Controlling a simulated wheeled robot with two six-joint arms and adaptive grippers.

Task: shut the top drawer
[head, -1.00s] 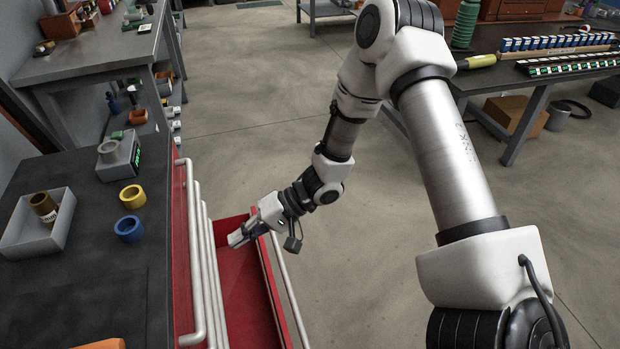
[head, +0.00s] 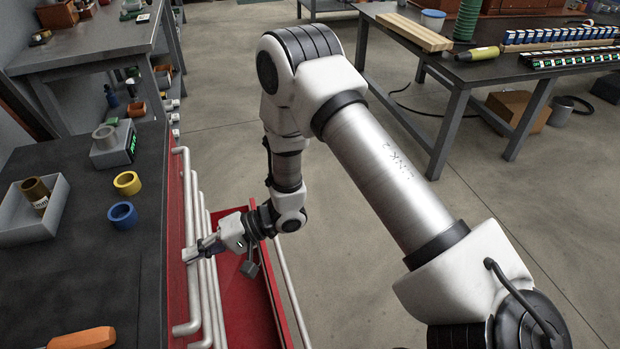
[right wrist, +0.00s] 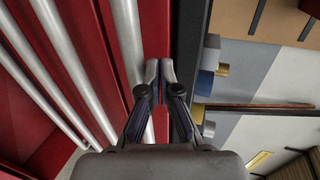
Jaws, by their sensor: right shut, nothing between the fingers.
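The red drawer cabinet (head: 176,290) stands under a dark worktop, with several pale bar handles (head: 205,285) along its front. The top drawer's front shows as a red strip beside the worktop edge, also in the right wrist view (right wrist: 154,25); I see no clear gap there, and cannot tell whether it is slightly out. A lower drawer (head: 247,310) stands open, its red inside and outer handle (head: 291,290) showing. My right gripper (head: 190,254) is shut and empty at the topmost handle; its fingertips (right wrist: 160,72) overlap the red strip. Contact is unclear. My left gripper is out of view.
The worktop (head: 100,270) holds a grey tray (head: 20,235) with a brown ring, a yellow ring (head: 127,183), a blue ring (head: 122,215), a scale (head: 113,150) and an orange-handled tool (head: 82,339). Floor right of the open drawer is clear.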

